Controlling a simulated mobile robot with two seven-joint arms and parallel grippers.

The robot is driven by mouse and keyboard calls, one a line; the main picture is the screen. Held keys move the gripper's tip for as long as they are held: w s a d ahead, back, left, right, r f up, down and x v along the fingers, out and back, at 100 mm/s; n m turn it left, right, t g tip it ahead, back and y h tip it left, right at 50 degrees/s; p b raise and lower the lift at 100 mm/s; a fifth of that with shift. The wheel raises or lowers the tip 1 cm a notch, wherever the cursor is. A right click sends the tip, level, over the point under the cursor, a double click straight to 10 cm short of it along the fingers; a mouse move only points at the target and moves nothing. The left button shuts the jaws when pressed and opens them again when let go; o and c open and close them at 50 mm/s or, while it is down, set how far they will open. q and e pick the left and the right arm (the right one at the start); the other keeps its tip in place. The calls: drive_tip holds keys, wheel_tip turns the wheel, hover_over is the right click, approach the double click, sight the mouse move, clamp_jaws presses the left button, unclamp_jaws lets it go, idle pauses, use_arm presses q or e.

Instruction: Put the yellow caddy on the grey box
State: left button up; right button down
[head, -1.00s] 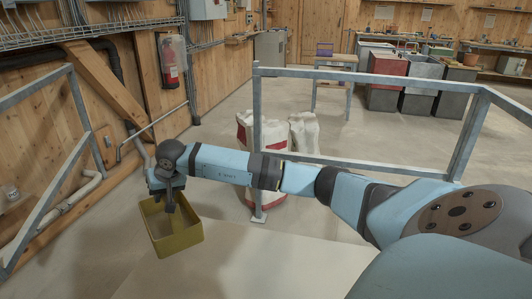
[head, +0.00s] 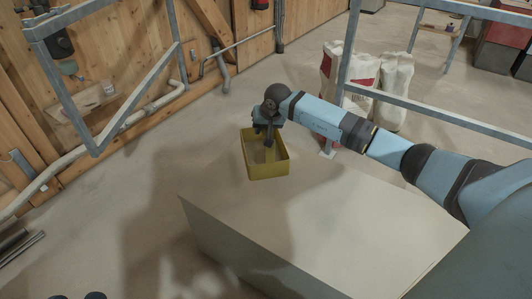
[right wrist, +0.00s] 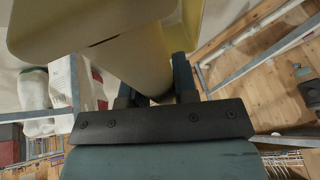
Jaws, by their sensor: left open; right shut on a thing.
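The yellow caddy (head: 268,171) is an open-topped bin, roughly upright in the head view. My right gripper (head: 268,140) is shut on its wall. The right wrist view shows the caddy (right wrist: 95,22) large and close, between the fingers (right wrist: 157,85). The grey box (head: 320,230) is large, with a flat, bare top. The caddy appears over the box's far left edge; I cannot tell whether it touches the top. Two dark tips at the bottom left edge of the head view look like my left gripper (head: 77,297), apart and empty, away from the caddy.
A metal railing (head: 345,60) stands beyond my right arm, with white and red sacks (head: 393,92) behind it. Another rail frame (head: 80,120) and pipes run along the wooden wall at left.

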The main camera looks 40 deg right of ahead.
drive_tip(key=b, duration=0.1)
hover_over(261, 156)
drive_tip(key=s, duration=0.2)
drive_tip(key=f, duration=0.6)
drive_tip(key=shift+w, duration=0.2)
use_arm(q)
drive_tip(key=shift+g, duration=0.8)
drive_tip(key=shift+w+d+f+b, duration=0.1)
drive_tip(key=shift+f+b, duration=0.25)
drive_tip(key=shift+f, duration=0.65)
drive_tip(key=shift+w+d+f+b, duration=0.1)
drive_tip(key=shift+f+b, duration=0.25)
drive_tip(key=shift+f, duration=0.65)
use_arm(e)
drive_tip(key=shift+f, duration=2.15)
drive_tip(key=shift+f, duration=0.15)
drive_tip(key=c, duration=0.9)
unclamp_jaws()
use_arm(q)
drive_tip(key=shift+f, duration=0.2)
